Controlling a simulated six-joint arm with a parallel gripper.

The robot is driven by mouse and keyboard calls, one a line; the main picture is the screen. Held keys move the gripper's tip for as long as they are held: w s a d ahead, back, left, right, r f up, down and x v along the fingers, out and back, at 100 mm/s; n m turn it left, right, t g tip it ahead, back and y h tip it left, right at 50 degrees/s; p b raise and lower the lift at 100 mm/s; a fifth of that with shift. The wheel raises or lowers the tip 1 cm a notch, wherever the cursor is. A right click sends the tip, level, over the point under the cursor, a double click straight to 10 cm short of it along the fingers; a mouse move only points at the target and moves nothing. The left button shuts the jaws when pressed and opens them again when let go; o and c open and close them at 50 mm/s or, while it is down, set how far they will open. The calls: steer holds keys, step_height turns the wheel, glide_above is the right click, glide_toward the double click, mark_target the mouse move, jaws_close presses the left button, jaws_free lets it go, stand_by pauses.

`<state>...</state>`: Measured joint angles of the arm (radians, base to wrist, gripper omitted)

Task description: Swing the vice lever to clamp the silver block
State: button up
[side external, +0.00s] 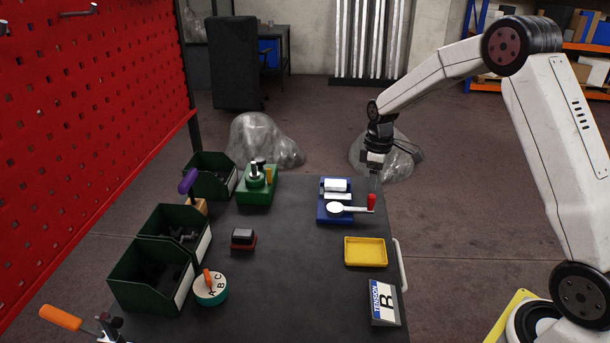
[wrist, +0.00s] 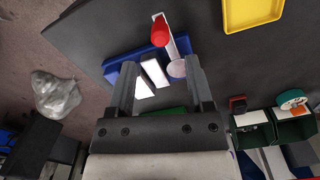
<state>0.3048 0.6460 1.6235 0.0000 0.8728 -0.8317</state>
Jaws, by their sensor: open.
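The blue vice (side external: 322,213) sits near the far right edge of the dark table. Its lever has a red handle (side external: 371,202) pointing right and a round white disc (side external: 335,208) at its pivot end. Two pale blocks lie behind the disc; the rear one (side external: 335,185) looks silvery, but I cannot tell surely which is the silver block. In the wrist view the red handle (wrist: 160,32) points up, beyond the fingertips. My gripper (side external: 374,178) is above the vice's far right side. It also shows in the wrist view (wrist: 160,72), fingers apart and empty.
A yellow tray (side external: 366,251) and a tension sign (side external: 384,302) stand nearer on the right. A green fixture (side external: 256,191) is left of the vice. Green bins (side external: 150,275) line the left edge. A small block on a red base (side external: 243,239) sits mid-table, with clear room around it.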

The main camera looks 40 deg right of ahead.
mark_target(372, 195)
steer(key=shift+f, duration=0.1)
steer(key=shift+f, duration=3.8)
jaws_close()
